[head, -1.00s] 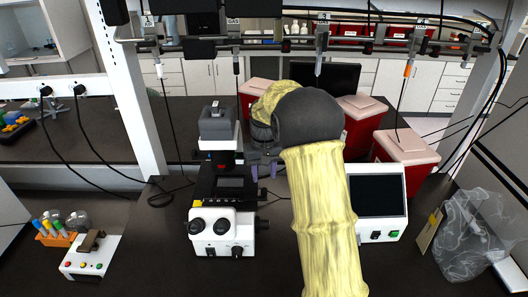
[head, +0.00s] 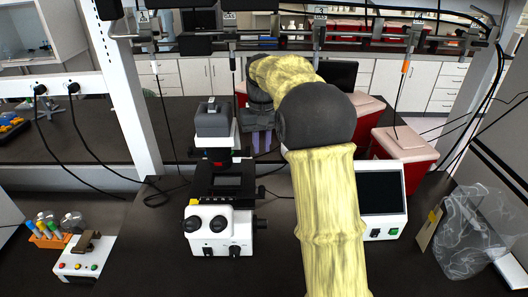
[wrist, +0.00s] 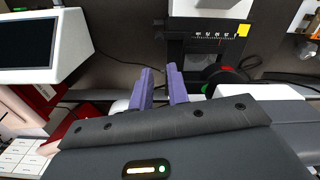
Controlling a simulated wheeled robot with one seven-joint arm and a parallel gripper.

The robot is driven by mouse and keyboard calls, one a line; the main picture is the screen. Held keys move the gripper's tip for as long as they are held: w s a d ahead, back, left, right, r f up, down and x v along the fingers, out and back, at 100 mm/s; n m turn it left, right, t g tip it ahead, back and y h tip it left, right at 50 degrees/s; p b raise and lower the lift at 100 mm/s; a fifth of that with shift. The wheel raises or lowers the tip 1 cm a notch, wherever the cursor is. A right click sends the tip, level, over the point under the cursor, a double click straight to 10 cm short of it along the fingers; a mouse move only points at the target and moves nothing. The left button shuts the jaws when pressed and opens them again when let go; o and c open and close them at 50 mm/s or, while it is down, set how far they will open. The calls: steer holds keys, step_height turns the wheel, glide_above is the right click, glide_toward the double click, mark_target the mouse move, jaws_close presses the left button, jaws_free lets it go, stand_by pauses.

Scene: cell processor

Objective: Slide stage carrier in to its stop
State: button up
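The instrument has a black stage (head: 226,190) above a white base with knobs (head: 220,232) and below a grey head (head: 214,120). In the wrist view the black stage part (wrist: 205,48) shows a white number scale and a yellow label. I cannot tell the carrier's exact edge from the stage, nor whether it touches its stop. My gripper (head: 262,142) is at the right rear of the stage, apart from it. In the wrist view its two purple fingers (wrist: 161,82) stand apart with nothing between them. My arm hides part of the area behind.
A white box with a dark screen (head: 382,200) stands to the right of my arm. Red bins (head: 402,165) stand behind it. A clear bag (head: 468,235) is at far right, and a small tube rack (head: 50,237) at far left. Cables hang from the overhead rail.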

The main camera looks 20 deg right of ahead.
steer(key=s+d+f+m+y, duration=0.1)
steer(key=d+f+m, duration=0.1)
steer(key=m, duration=0.1)
steer(key=s+d+f+m+y+b, duration=0.1)
steer(key=d+f+m+y, duration=0.1)
steer(key=m, duration=0.2)
steer(key=s+d+f+m+y+b, duration=0.1)
steer(key=s+d+f+m, duration=0.1)
steer(key=m, duration=0.1)
steer(key=shift+s+d+f, duration=0.1)
jaws_close()
steer(key=s+d+f+m+t+y+b, duration=0.1)
steer(key=s+d+f+m+t+y, duration=0.2)
steer(key=d+m, duration=0.4)
steer(key=m+t, duration=0.1)
steer(key=m, duration=0.5)
steer(key=shift+m+y+b, duration=0.3)
steer(key=shift+m, duration=0.1)
steer(key=shift+a, duration=0.1)
steer(key=w+a+r+p+x, duration=0.1)
steer(key=p+x, duration=0.3)
steer(key=x, duration=0.8)
steer(key=shift+w+a+r, duration=0.2)
steer(key=shift+a+r, duration=0.15)
steer(key=shift+a, duration=0.25)
